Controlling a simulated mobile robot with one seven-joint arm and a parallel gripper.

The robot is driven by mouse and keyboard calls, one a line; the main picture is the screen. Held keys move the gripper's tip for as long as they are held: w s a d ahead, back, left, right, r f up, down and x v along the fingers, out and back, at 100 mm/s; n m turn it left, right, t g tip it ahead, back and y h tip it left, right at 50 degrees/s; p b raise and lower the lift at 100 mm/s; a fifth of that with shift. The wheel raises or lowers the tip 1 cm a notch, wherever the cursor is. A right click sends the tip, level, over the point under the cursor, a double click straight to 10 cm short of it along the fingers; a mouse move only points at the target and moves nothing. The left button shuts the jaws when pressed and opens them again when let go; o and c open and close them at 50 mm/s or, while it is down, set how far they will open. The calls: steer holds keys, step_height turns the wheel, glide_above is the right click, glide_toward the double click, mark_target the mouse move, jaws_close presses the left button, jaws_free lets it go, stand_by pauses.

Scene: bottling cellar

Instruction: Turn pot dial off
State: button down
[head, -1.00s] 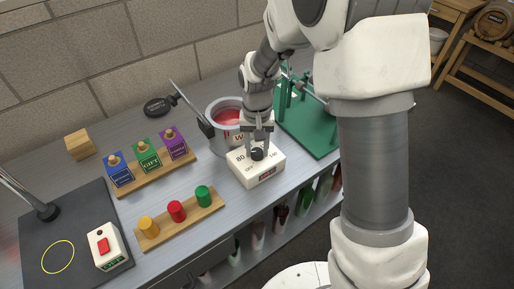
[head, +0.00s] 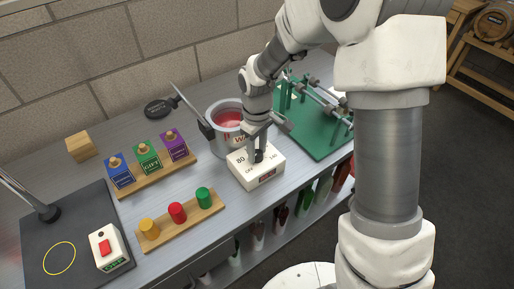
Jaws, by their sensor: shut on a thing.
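The pot dial is a black knob (head: 258,157) on top of a white control box (head: 247,174) with printed numbers and "OFF" on its face. My gripper (head: 257,153) points down over the box, and its fingers are shut on the knob. The fingers hide part of the knob, so I cannot tell exactly where its mark points. The metal pot (head: 217,138) with red contents stands just behind the box, partly hidden by my arm.
A rack with blue, green and purple blocks (head: 148,156) and a board with yellow, red and green pegs (head: 177,212) lie left of the box. A green stand (head: 309,135) is at right. A dark pad with a red-switch box (head: 106,247) is at front left.

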mark_target(257, 153)
steer(key=shift+n, duration=1)
steer(key=shift+c, duration=2.2)
jaws_free()
step_height(257, 153, up, 18)
steer(key=p, duration=0.1)
steer(key=shift+f+p, duration=0.25)
steer(key=shift+p, duration=0.15)
